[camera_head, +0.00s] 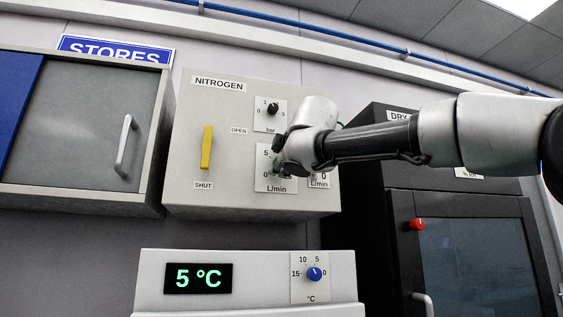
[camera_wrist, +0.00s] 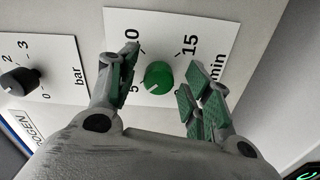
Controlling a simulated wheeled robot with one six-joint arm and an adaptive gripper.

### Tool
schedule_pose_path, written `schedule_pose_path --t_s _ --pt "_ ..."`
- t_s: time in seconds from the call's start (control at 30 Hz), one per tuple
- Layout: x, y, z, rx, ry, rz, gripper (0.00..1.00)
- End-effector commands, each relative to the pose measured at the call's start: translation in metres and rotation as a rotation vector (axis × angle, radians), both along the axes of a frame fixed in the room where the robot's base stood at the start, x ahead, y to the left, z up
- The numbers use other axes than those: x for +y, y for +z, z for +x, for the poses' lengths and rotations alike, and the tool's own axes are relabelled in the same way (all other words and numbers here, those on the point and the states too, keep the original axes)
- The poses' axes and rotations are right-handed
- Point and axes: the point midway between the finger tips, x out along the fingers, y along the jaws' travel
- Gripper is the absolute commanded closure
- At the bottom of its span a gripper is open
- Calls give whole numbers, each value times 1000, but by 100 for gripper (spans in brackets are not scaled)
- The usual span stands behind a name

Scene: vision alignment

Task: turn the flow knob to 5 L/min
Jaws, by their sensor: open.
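The green flow knob (camera_wrist: 158,77) sits on a white L/min dial plate (camera_wrist: 205,22) in the wrist view. Its white mark points down-left, seemingly below the 5. My gripper (camera_wrist: 160,74) is open, with one finger on each side of the knob and gaps visible between. In the head view my gripper (camera_head: 283,157) covers most of the flow dial (camera_head: 264,184) on the nitrogen panel (camera_head: 220,105). A display beside it (camera_head: 319,177) reads 0 L/min.
A black bar knob (camera_head: 272,109) is above the flow dial. A yellow lever (camera_head: 207,147) stands vertical above the SHUT label. A grey cabinet (camera_head: 85,120) is left, a dark dry cabinet (camera_head: 465,250) right. A white 5 °C unit (camera_head: 250,278) with a blue knob (camera_head: 314,273) is below.

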Motion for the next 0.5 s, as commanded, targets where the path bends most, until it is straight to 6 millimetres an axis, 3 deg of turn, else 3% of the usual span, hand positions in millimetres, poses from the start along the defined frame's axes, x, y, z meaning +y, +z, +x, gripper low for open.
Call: schedule_pose_path --t_s 0.23,0.5 --pt "-4 1 -17 -1 3 1 51" --pt "-21 1 -75 -2 5 1 51"
